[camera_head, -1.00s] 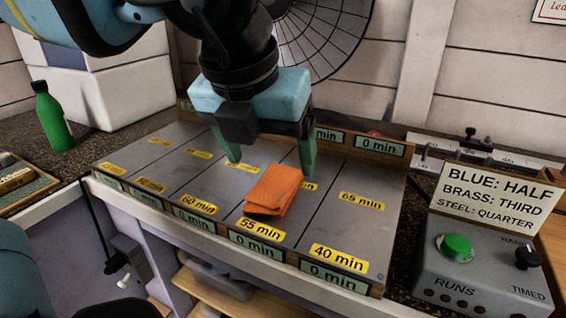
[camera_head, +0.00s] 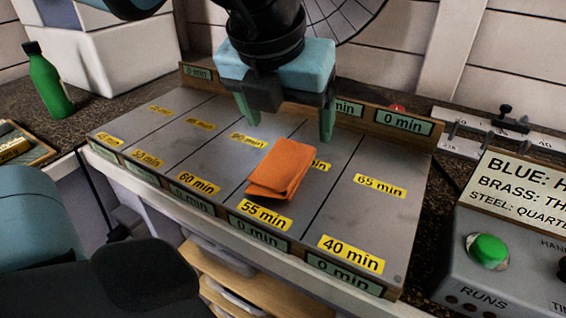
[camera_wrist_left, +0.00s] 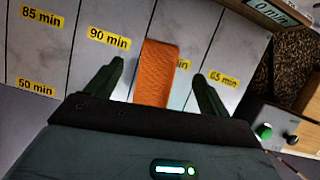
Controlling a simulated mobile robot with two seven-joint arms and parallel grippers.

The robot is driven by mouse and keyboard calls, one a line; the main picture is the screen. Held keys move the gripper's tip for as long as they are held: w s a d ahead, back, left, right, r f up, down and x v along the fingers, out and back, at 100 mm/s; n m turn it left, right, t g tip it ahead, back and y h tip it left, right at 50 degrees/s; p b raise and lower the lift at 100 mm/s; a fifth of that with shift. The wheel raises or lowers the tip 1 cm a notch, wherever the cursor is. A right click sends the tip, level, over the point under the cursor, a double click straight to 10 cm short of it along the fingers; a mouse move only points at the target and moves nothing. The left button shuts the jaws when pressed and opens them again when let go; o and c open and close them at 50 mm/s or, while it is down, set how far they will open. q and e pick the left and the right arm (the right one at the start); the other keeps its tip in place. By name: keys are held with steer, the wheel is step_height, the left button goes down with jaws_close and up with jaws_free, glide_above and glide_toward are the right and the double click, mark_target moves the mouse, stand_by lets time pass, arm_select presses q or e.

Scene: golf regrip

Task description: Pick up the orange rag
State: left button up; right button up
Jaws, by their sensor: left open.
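The orange rag (camera_head: 281,168) lies folded on the grey tray (camera_head: 350,215), just behind the "55 min" label. My left gripper (camera_head: 287,128) is open, with its green fingers pointing down above the tray, behind the rag in the head view. In the left wrist view the rag (camera_wrist_left: 156,73) shows as an orange strip between the two open fingers (camera_wrist_left: 158,82), apart from both. It partly covers a yellow label. My right gripper cannot be made out; a teal and black arm part of mine shows at the lower left.
A green bottle (camera_head: 48,80) stands at the back left near a white box (camera_head: 112,52). A control box with a green button (camera_head: 488,251) and a lettered sign (camera_head: 520,195) are at the right. A wooden rail edges the tray's back. The tray around the rag is clear.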

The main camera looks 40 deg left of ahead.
mark_target(291, 146)
arm_select(q)
steer(key=x, duration=0.5)
steer(key=shift+s+f, duration=0.15)
steer(key=shift+s, duration=0.15)
steer(key=c, duration=1.1)
